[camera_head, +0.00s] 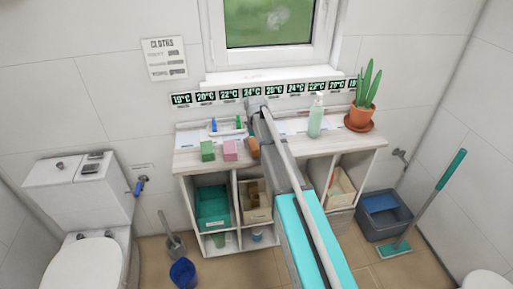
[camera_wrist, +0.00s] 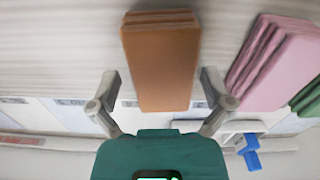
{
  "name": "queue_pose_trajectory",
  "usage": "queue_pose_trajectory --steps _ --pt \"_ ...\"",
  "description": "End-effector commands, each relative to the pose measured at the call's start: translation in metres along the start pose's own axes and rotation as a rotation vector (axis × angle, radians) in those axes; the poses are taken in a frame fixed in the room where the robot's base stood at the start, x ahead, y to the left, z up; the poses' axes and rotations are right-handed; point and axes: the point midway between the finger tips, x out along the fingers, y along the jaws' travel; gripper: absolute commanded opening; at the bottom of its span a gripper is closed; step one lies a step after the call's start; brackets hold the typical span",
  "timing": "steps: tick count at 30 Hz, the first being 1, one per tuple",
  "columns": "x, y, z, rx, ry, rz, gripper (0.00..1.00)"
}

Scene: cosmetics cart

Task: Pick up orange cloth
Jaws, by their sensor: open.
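The orange cloth (camera_head: 253,147) is a folded stack on the cart top, to the right of the pink cloth (camera_head: 230,150) and green cloth (camera_head: 207,150). In the wrist view the orange cloth (camera_wrist: 163,60) is large and central, its near end reaching between the fingers. My gripper (camera_wrist: 160,86) is open, with one finger to each side of the cloth and a visible gap on both sides. In the head view my gripper (camera_head: 257,106) is over the cart top, and my arm hides part of the surface behind the orange cloth.
A green pump bottle (camera_head: 316,116) and a potted plant (camera_head: 363,108) stand to the right on the cart top. Bins (camera_head: 212,208) fill shelves below. A toilet (camera_head: 85,220) is at left.

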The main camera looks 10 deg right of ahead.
Motion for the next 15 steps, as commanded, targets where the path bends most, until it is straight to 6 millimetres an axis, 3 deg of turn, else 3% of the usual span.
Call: queue_pose_trajectory --steps 5,15 --pt "0.0000 -0.0001 0.0000 0.000 0.000 0.000 1.00" --pt "0.0001 -0.0002 0.0000 0.000 0.000 0.000 0.37"
